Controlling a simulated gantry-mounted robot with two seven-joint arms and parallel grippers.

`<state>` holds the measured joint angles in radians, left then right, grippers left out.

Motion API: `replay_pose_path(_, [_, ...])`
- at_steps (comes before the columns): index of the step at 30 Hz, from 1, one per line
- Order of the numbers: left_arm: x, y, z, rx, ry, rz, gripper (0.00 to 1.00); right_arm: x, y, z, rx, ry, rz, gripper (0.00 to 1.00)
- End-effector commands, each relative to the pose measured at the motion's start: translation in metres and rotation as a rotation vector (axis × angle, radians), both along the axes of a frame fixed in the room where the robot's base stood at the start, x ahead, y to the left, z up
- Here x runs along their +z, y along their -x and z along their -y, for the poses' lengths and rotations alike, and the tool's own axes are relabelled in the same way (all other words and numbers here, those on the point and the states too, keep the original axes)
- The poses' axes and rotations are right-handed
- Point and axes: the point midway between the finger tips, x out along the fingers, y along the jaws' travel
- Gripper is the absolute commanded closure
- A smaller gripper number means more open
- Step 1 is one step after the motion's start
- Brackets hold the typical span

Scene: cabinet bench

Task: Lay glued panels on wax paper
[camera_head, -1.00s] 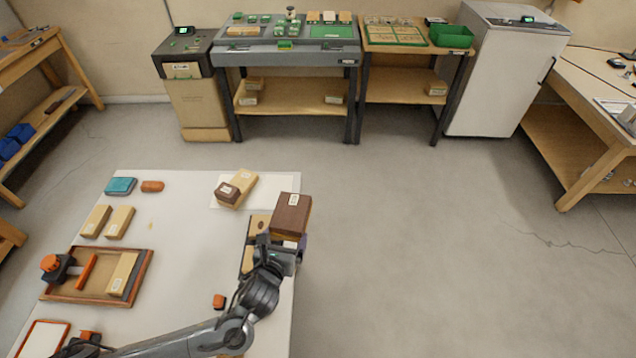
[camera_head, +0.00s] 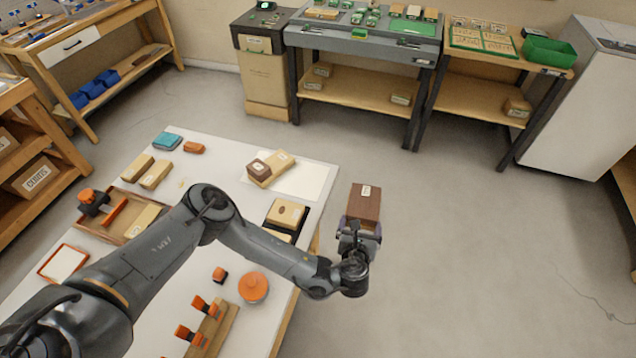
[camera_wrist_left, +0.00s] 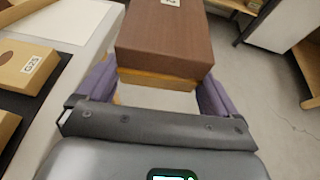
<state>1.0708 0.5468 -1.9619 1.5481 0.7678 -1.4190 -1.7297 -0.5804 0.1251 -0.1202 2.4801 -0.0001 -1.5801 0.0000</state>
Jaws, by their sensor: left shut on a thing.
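My left gripper (camera_head: 360,232) is shut on a dark brown panel block (camera_head: 365,203) with a pale label, held beyond the table's right edge. In the left wrist view the brown block (camera_wrist_left: 168,45) sits between purple fingertips, with a tan layer under it. A white sheet, apparently the wax paper (camera_head: 308,182), lies at the table's far right corner. Another tan panel (camera_head: 287,211) lies on a dark tray (camera_head: 272,233) nearer the right edge. My right gripper is not in view.
The white table (camera_head: 215,185) also holds a teal item (camera_head: 167,141), two tan blocks (camera_head: 155,174), a wooden tray (camera_head: 112,231), an orange round item (camera_head: 253,287) and an orange-clamped rack (camera_head: 213,328). Benches line the back wall. The floor right of the table is clear.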

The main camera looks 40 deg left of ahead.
Motion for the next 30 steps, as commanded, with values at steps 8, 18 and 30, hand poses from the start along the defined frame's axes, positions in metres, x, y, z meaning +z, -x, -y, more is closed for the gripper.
replay_pose_path(8, [-0.002,-0.022,-0.046,0.285,0.006,0.003,0.44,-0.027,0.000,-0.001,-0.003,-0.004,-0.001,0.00])
replay_pose_path(18, [0.023,-0.031,-0.096,0.608,0.007,0.000,0.43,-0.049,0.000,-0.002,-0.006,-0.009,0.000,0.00])
replay_pose_path(30, [0.017,-0.039,-0.137,0.703,0.002,0.001,0.43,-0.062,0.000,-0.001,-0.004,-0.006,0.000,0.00])
